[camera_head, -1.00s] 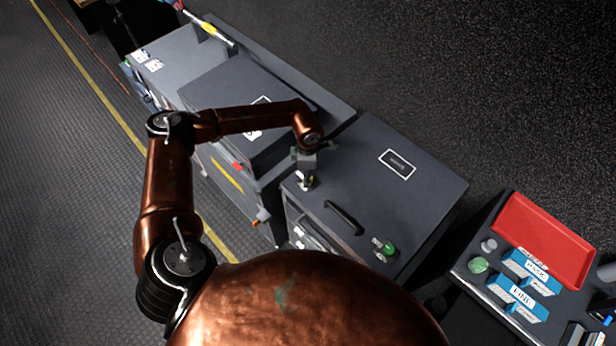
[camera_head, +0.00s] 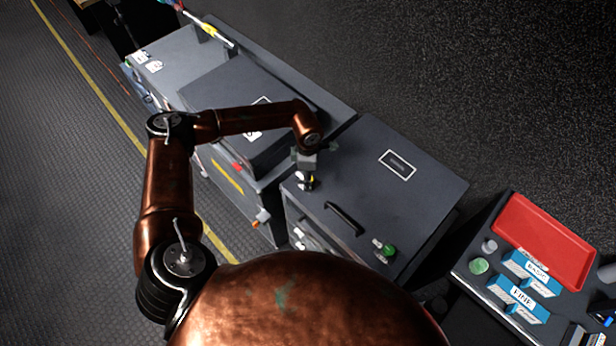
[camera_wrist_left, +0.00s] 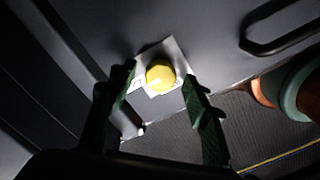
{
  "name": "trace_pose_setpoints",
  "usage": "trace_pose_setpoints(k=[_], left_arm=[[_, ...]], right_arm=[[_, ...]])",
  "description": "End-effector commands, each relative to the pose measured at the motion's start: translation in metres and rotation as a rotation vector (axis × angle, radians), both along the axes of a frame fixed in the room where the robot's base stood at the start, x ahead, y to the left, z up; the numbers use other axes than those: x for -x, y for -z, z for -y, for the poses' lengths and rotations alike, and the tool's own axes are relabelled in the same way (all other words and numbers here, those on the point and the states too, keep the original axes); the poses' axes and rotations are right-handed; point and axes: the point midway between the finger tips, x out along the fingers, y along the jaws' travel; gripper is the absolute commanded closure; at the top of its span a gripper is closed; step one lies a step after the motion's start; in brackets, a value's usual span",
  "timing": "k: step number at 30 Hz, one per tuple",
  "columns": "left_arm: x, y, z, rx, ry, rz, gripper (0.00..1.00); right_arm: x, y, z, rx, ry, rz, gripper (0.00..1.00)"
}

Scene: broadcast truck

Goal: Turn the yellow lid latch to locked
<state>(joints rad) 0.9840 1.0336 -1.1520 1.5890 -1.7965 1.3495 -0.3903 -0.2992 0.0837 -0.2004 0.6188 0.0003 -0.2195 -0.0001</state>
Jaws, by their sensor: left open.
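The yellow latch (camera_wrist_left: 160,75) is a round knob on a bright plate (camera_wrist_left: 176,52) on the dark grey lid, in the left wrist view. A pale line shows on the left part of its face. My left gripper (camera_wrist_left: 162,80) is open, with one dark green finger on each side of the knob in the picture. I cannot tell whether the fingers touch it. In the head view my left gripper (camera_head: 306,182) is over the left corner of the grey lidded case (camera_head: 375,190) and mostly hides the latch. My right gripper is not in view.
A black handle (camera_head: 344,218) and a green knob (camera_head: 389,250) are along the lid's front edge. A grey case (camera_head: 235,100) lies on the unit to the left. A red tray (camera_head: 543,240) and blue boxes (camera_head: 524,297) are on the surface at right.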

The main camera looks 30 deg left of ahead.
Motion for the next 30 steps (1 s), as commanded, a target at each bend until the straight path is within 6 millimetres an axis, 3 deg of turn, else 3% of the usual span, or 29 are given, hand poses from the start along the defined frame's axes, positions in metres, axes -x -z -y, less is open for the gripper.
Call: trace_pose_setpoints(k=[5,18,24,30], left_arm=[[-0.001,-0.017,0.000,0.000,0.000,0.003,0.55],[-0.001,-0.101,0.000,0.000,0.000,0.003,0.55],[0.000,-0.118,0.000,0.000,0.001,0.001,0.55],[0.000,-0.120,0.000,0.000,0.000,0.000,0.55]], right_arm=[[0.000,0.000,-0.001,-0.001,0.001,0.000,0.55],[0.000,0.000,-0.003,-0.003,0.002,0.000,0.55],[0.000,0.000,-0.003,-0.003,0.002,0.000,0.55],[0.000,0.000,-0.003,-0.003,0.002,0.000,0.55]])
